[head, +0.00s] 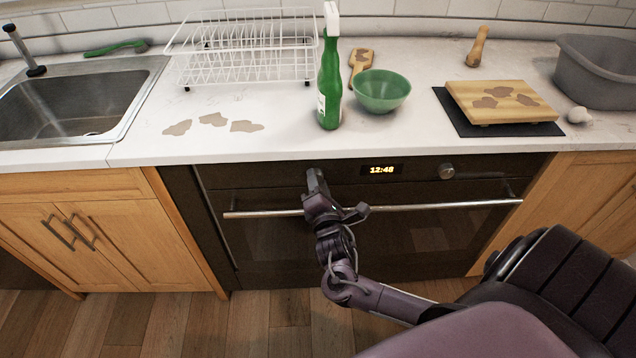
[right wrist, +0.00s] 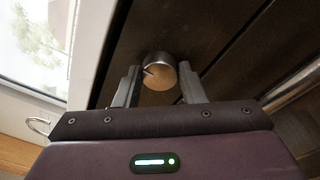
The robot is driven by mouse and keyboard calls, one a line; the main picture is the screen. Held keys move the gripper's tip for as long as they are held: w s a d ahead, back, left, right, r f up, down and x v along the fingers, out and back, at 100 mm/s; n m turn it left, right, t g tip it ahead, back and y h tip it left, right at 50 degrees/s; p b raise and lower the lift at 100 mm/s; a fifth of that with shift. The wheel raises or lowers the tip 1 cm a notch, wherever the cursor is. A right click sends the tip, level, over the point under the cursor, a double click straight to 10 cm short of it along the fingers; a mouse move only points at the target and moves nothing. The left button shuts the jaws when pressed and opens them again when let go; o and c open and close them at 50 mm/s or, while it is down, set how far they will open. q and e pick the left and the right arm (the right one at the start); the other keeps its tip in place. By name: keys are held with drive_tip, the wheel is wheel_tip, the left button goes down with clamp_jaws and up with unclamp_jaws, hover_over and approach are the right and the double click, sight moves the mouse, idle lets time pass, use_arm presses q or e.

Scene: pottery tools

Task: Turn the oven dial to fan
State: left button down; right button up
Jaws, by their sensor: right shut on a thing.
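My right gripper (head: 316,182) reaches up to the left part of the oven's (head: 345,225) front panel in the head view. It covers the dial there, so that dial is hidden in this view. In the right wrist view the round metal oven dial (right wrist: 158,72) sits between the two fingers of the right gripper (right wrist: 158,90), which is shut on it. A dark mark shows on the left part of the dial's face. No fan symbol is readable. My left gripper is not in view.
A second dial (head: 446,171) is right of the clock display (head: 382,170), which reads 12:48. The oven handle (head: 440,206) runs just below the panel. A green spray bottle (head: 329,80) and green bowl (head: 380,91) stand on the counter above.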

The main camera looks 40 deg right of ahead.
drive_tip(key=shift+m, duration=0.3)
drive_tip(key=m+h, duration=0.1)
drive_tip(key=m, duration=0.7)
drive_tip(key=m+h+b, duration=0.1)
drive_tip(key=m, duration=0.7)
drive_tip(key=m+h+b, duration=0.1)
drive_tip(key=m, duration=0.7)
drive_tip(key=shift+w+a+f+g+h, duration=0.15)
drive_tip(key=shift+a+f+g+h, duration=0.15)
drive_tip(key=shift+f, duration=0.05)
drive_tip(key=shift+m, duration=0.4)
drive_tip(key=o, duration=1)
